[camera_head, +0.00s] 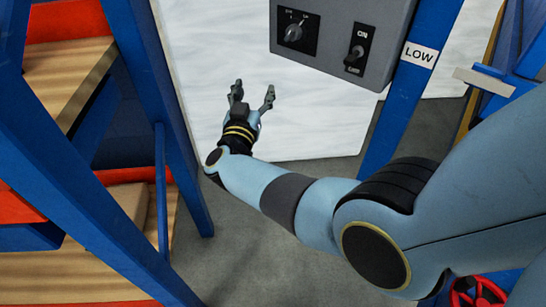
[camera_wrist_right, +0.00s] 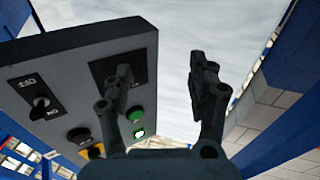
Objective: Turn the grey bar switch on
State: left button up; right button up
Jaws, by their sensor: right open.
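The grey bar switch (camera_head: 294,33) is a small rotary knob on a black plate at the left of the grey control box (camera_head: 343,68) in the head view. Its bar slants toward the upper right; the small labels above it are hard to read. My right gripper (camera_head: 254,88) is open and empty, below and left of the box. In the right wrist view the open gripper (camera_wrist_right: 160,64) has one finger in front of the black plate (camera_wrist_right: 140,68), hiding the knob there. I cannot see contact. My left gripper is not in view.
A black toggle switch (camera_head: 354,56) marked ON and OFF sits right of the knob. The wrist view shows green buttons (camera_wrist_right: 136,114) and a yellow button (camera_wrist_right: 95,151) on the box. Blue posts (camera_head: 172,100) and wooden shelves (camera_head: 68,75) stand left; a LOW label (camera_head: 420,55) is right.

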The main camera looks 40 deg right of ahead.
jog(key=s+a+f+n+y, duration=0.2)
jog(key=s+f+y, duration=0.3)
jog(key=f, duration=0.7)
jog(key=s+a+f+n+y, duration=0.3)
jog(key=s+f+n+y, duration=0.2)
jog(key=s+f, duration=0.4)
notch_tip(320, 180, down, 3)
jog(key=shift+s+r+n+g+y, duration=0.15)
jog(key=shift+s+n+g+y, duration=0.2)
jog(key=shift+y, duration=0.25)
jog(key=s+d+f+g, duration=0.1)
jog(key=s+f+g, duration=0.2)
jog(key=s, duration=1)
jog(key=s+d+f+n+g+y, duration=0.1)
jog(key=s+f+g, duration=0.3)
jog(key=s, duration=0.9)
jog(key=s+d+f+g, duration=0.2)
jog(key=s+f+g, duration=0.2)
jog(key=s+f, duration=0.4)
jog(key=s, duration=0.5)
jog(key=shift+d+f+y, duration=0.15)
jog(key=shift+f+y, duration=0.1)
jog(key=shift+y, duration=0.15)
